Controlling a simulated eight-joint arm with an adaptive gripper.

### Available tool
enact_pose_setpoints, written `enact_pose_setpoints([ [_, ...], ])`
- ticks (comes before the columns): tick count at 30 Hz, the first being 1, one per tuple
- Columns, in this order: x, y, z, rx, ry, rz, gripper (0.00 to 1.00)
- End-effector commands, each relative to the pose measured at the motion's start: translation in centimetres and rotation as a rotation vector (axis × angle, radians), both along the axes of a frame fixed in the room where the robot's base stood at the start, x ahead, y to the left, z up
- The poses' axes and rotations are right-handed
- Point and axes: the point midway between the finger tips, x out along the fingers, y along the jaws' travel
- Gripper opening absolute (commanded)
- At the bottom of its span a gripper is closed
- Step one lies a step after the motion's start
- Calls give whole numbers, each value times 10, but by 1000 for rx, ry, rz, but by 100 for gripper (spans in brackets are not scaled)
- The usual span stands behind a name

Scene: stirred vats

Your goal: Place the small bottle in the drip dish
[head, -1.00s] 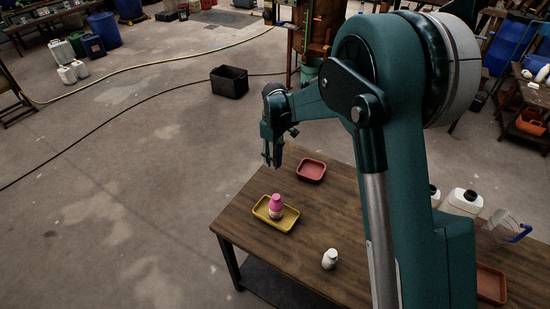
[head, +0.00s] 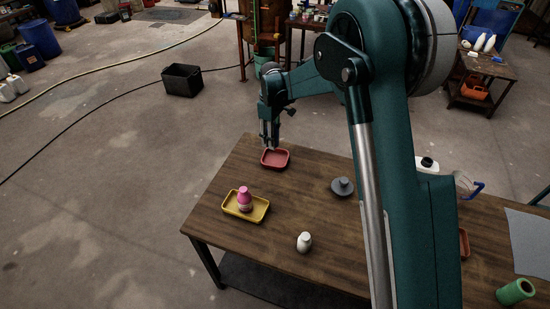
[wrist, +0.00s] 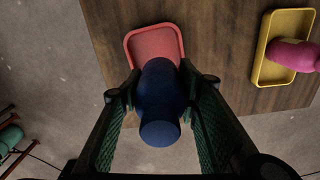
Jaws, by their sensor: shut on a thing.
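My gripper (head: 269,145) points down at the far left corner of the table, by the back edge of a red dish (head: 283,164). In the wrist view its fingers (wrist: 158,95) are shut on a small dark blue bottle (wrist: 160,95), which overlaps the red dish (wrist: 135,45) in that view. I cannot tell how high the bottle is above it; it is not clear in the head view. A small white bottle (head: 304,243) stands on bare wood nearer the front.
The wooden table (head: 285,215) has free room between the dishes. A dark grey round item (head: 342,187) sits right of the red dish. A green cylinder (head: 515,292) and a grey sheet (head: 528,240) lie at the right. A black crate (head: 182,80) stands on the floor.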

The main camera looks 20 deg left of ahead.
Motion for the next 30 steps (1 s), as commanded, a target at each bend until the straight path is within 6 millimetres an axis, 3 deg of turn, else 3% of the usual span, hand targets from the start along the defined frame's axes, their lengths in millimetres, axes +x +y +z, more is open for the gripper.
enact_pose_setpoints([
  [5, 8, -10, 1, 0, 0, -8, 17],
  [17, 8, -10, -2, 0, 0, -8, 17],
  [30, 8, -9, -54, 0, 0, -8, 17],
])
